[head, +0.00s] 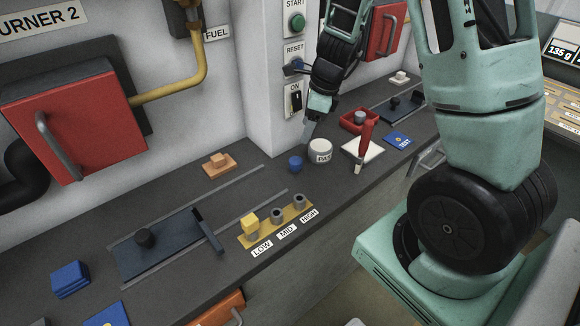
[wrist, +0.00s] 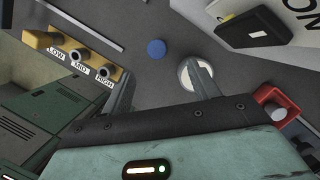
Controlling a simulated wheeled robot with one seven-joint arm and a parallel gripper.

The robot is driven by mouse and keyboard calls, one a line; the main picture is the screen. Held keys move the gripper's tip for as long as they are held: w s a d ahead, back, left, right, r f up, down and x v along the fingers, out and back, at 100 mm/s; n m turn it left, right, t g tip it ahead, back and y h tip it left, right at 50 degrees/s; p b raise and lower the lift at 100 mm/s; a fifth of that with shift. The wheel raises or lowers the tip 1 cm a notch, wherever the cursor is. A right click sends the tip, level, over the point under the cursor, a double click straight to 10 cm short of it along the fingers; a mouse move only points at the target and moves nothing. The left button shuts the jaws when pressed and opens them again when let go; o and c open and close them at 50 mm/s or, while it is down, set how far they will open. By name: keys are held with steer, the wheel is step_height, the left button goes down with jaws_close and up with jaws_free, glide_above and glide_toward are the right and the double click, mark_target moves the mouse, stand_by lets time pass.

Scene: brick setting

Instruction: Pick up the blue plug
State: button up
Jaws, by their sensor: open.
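The blue plug (head: 295,162) is a small round knob-like piece standing on the dark counter, left of a white round button. In the wrist view the blue plug (wrist: 156,47) shows as a blue disc ahead of the fingertips, roughly centred between them. My gripper (head: 309,130) hangs above the counter, a little up and right of the plug in the head view. In the wrist view my gripper (wrist: 160,70) has its two fingers spread with nothing between them. The right finger overlaps the white button in the picture.
The white button (head: 320,151) stands close right of the plug. A yellow strip (head: 262,233) with LOW, MID and HIGH sockets lies nearer left, a yellow block at LOW. A red-handled tool (head: 366,140) stands right. The wall with switches (head: 295,97) is close behind.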

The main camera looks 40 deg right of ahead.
steer(key=b, duration=0.1)
glide_above(296, 160)
steer(key=d, duration=0.1)
step_height(296, 160, down, 7)
steer(key=shift+s+d+r, duration=0.1)
steer(key=shift+s+r, duration=0.05)
steer(key=shift+s+b+x, duration=0.25)
steer(key=shift+b+x, duration=0.1)
steer(key=shift+x, duration=1)
steer(key=shift+s+b+x, duration=0.2)
steer(key=shift+b+x, duration=0.1)
steer(key=shift+x, duration=1.05)
steer(key=shift+w, duration=0.15)
steer(key=c, duration=1.1)
